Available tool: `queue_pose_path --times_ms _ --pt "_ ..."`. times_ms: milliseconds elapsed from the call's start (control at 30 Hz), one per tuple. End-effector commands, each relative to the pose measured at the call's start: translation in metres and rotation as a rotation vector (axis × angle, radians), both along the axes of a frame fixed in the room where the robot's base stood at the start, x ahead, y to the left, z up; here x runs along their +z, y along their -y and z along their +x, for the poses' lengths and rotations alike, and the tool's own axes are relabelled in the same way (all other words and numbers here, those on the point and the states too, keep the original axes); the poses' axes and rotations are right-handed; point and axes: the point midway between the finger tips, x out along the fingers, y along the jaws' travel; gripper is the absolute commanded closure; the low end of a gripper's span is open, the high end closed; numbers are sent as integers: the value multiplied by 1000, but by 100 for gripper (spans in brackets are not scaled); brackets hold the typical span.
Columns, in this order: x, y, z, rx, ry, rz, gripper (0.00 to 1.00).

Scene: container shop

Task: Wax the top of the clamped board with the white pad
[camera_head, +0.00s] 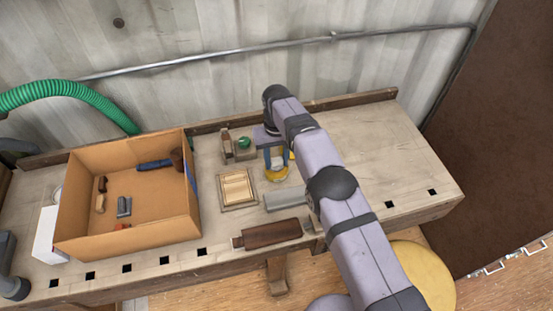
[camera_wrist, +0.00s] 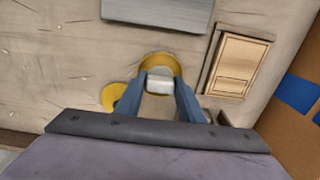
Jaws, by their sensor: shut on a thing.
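My gripper (camera_wrist: 160,88) is shut on the white pad (camera_wrist: 160,82), which shows between the two blue fingers in the wrist view. The pad is over a round yellow-rimmed tin (camera_wrist: 147,62); I cannot tell whether it touches what is inside. In the head view my gripper (camera_head: 275,157) points down at the same tin (camera_head: 277,175), and the pad is hidden or too small to make out. A dark brown board (camera_head: 272,233) lies at the bench's front edge, apart from my gripper, above a wooden vise part (camera_head: 277,272).
A grey block (camera_head: 285,199) lies between tin and board. A framed pale wooden piece (camera_head: 237,188) lies left of the tin. A yellow disc (camera_wrist: 113,96) is beside the tin. A cardboard box (camera_head: 130,236) with several items fills the bench's left. The bench's right (camera_head: 410,165) is clear.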

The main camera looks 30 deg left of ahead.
Motion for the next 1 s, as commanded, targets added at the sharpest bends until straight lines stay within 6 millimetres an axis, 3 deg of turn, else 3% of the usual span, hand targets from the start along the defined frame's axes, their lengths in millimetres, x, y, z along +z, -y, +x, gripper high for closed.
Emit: queue_pose_path --times_ms 1000 --pt "-7 0 0 0 0 0 83"
